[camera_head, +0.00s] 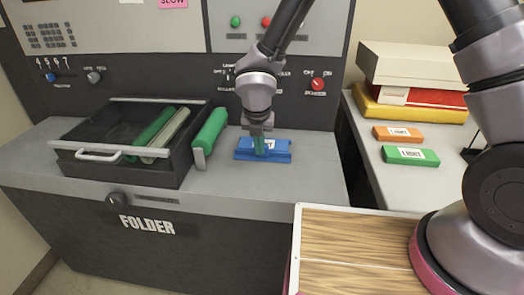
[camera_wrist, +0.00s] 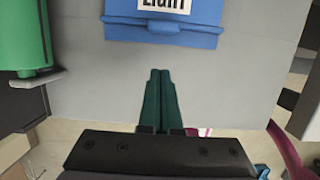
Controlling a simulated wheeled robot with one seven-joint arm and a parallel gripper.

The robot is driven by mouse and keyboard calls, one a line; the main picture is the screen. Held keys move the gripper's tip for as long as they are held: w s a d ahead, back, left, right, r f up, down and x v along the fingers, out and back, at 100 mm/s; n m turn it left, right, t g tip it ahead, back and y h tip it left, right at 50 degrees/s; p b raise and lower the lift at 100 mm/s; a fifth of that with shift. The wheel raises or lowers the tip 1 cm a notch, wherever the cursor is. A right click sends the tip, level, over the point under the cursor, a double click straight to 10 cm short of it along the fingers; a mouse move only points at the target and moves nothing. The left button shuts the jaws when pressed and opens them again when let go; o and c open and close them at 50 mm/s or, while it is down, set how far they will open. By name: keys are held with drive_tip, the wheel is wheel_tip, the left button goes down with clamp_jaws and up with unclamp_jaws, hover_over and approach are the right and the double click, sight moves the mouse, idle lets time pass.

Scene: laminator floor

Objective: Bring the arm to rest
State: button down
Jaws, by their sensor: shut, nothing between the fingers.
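My gripper (camera_head: 259,146) points down over the grey counter, close to a blue block (camera_head: 277,152) with a white label. My arm rises from the gripper toward the top of the head view.
A dark open drawer tray (camera_head: 115,163) with a handle holds green and pale rollers. A green roller (camera_head: 210,132) stands right of it. A control panel (camera_head: 130,60) rises behind. Orange (camera_head: 397,134) and green (camera_head: 410,156) labelled blocks lie on the right table. A wood-topped surface (camera_head: 350,245) is in front.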

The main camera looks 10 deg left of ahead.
drive_tip(key=v, duration=0.7)
drive_tip(key=w+d+r+m+t, duration=0.1)
drive_tip(key=w+d+r+m, duration=0.1)
drive_tip(key=d+r+m, duration=0.7)
drive_tip(key=w+d+r+m, duration=0.3)
drive_tip(key=d+r+m, duration=0.45)
drive_tip(key=d, duration=0.35)
drive_tip(key=s+d+r+m+t+y, duration=0.1)
drive_tip(key=s+d+r+m, duration=0.4)
drive_tip(key=d+m, duration=0.3)
drive_tip(key=s+d+r+m+t+y, duration=0.1)
drive_tip(key=s+d+r+m, duration=0.5)
drive_tip(key=m, duration=1)
drive_tip(key=shift+s+d+r+t, duration=0.25)
drive_tip(key=shift+d+r+t, duration=0.35)
drive_tip(key=shift+d, duration=0.35)
